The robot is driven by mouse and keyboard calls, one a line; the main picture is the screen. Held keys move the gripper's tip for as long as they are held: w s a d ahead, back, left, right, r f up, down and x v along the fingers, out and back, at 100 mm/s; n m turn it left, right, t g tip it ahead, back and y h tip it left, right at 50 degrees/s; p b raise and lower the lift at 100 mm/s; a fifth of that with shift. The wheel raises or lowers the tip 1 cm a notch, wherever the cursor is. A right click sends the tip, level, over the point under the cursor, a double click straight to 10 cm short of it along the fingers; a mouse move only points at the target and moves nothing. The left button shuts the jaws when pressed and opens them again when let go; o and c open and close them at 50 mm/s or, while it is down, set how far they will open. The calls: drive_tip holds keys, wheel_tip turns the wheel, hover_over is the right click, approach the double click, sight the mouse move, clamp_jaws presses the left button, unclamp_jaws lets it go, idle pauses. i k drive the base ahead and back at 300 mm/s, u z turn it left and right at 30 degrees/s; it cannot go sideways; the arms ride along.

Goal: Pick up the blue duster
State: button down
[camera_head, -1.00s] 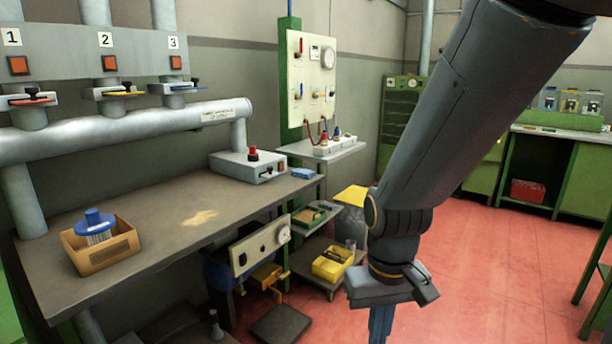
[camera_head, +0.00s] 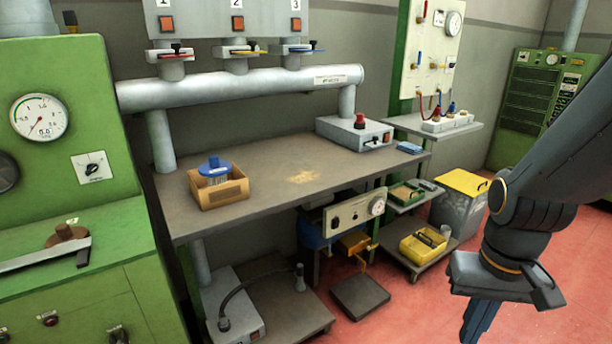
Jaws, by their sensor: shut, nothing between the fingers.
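A small blue folded cloth, which looks like the blue duster (camera_head: 410,147), lies flat on the right end of the grey workbench (camera_head: 255,200), near the edge. My gripper (camera_head: 478,322) is at the lower right of the view, pointing down, in front of the bench and apart from the cloth. Its fingers are shut with nothing between them, and their tips are close to the bottom edge of the picture. Nothing hides the cloth.
A cardboard box (camera_head: 226,192) with a blue-topped brush-like thing (camera_head: 214,166) stands on the bench's left part. A grey box with a red knob (camera_head: 354,132) sits just left of the cloth. A yellow-lidded bin (camera_head: 462,185) and a yellow crate (camera_head: 423,245) stand right of the bench.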

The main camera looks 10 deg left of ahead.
sight(412, 149)
drive_tip(key=z, duration=0.3)
drive_tip(key=i, duration=0.45)
drive_tip(key=z, duration=0.55)
drive_tip(key=i, duration=1.2)
drive_tip(key=u, duration=0.45)
drive_tip(key=i, duration=0.85)
drive_tip(key=u, duration=0.8)
drive_tip(key=i, duration=0.3)
drive_tip(key=u, duration=0.35)
